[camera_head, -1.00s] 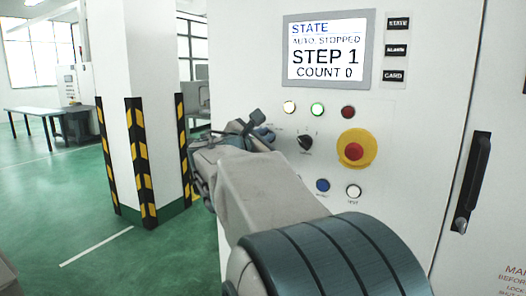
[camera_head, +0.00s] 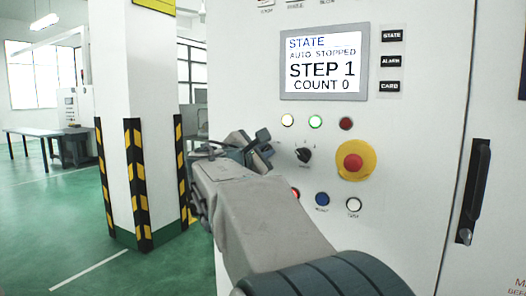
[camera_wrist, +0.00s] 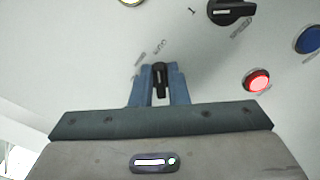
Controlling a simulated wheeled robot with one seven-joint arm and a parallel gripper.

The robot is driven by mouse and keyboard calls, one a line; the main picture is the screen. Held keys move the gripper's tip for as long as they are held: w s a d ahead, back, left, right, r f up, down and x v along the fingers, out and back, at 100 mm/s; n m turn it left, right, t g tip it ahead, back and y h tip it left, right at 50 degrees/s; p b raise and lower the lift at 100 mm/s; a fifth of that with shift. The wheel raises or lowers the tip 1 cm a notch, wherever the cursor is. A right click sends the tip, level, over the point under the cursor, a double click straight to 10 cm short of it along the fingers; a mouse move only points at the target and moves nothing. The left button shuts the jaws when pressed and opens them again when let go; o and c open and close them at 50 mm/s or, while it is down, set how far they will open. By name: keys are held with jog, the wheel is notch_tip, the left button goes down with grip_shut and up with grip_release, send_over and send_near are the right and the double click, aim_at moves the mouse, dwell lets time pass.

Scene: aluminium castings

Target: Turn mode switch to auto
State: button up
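My gripper (camera_wrist: 160,88) is at the control panel, its two blue fingers close together on either side of a small black knob (camera_wrist: 160,80). The knob's handle lies between the fingertips, and gripper and knob appear in contact. Printed labels beside this knob are too blurred to read. In the head view my gripper (camera_head: 256,148) covers this knob. A second black rotary switch (camera_head: 304,155) stands free to its right, and also shows in the wrist view (camera_wrist: 230,11). The display (camera_head: 322,62) reads "STATE", "AUTO STOPPED", "STEP 1", "COUNT 0".
Three indicator lamps sit below the display; the green one (camera_head: 316,122) is lit. A red emergency button (camera_head: 353,163) on a yellow ring, a blue button (camera_head: 322,199), a white button (camera_head: 354,205) and a lit red button (camera_wrist: 256,80) are near. A striped pillar (camera_head: 140,130) stands left.

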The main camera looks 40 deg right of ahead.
jog(key=shift+o, duration=1.2)
jog(key=v, duration=1.4)
jog(key=shift+d, duration=0.1)
